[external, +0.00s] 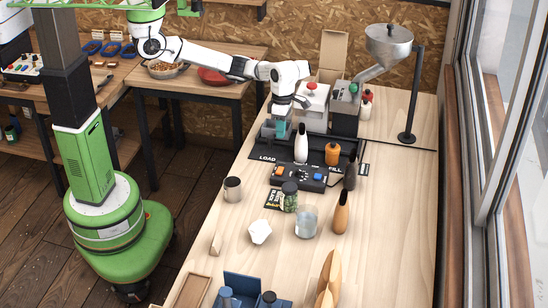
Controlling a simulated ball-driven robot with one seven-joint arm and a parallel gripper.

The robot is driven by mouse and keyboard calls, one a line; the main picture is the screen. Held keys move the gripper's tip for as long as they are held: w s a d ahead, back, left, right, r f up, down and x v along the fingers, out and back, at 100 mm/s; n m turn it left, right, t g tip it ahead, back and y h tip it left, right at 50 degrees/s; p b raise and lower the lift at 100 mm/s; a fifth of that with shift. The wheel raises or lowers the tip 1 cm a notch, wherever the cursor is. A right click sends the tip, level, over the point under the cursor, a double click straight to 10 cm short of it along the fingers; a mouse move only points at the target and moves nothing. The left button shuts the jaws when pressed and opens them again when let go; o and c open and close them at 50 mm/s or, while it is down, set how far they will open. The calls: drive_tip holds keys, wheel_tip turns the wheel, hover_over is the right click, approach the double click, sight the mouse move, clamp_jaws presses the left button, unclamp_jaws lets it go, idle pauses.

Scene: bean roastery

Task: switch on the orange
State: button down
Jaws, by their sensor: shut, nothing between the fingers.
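A dark control box (298,177) lies on the long wooden table, with a small orange switch (280,171) at its left and a blue one (317,177) at its right. Whether the orange switch is on or off is too small to tell. My gripper (281,130) is shut and empty, pointing down over the left part of the black tray, behind and apart from the box.
A white bottle (301,145) stands close to the right of my gripper. Machines with a metal funnel (388,38) stand behind.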

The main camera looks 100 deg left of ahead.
sight(279, 171)
drive_tip(key=f+p, duration=0.1)
drive_tip(key=f, duration=0.3)
drive_tip(key=d+f+p, duration=0.1)
drive_tip(key=f, duration=0.4)
drive_tip(key=f+p, duration=0.1)
drive_tip(key=f, duration=0.3)
drive_tip(key=shift+d+f, duration=0.35)
drive_tip(key=shift+d, duration=0.05)
drive_tip(key=shift+d+f+y, duration=0.1)
drive_tip(key=shift+f+y, duration=0.1)
drive_tip(key=shift+y, duration=0.1)
drive_tip(key=shift+a, duration=0.25)
drive_tip(key=shift+a+r, duration=0.1)
drive_tip(key=shift+a, duration=0.5)
drive_tip(key=shift+r, duration=0.1)
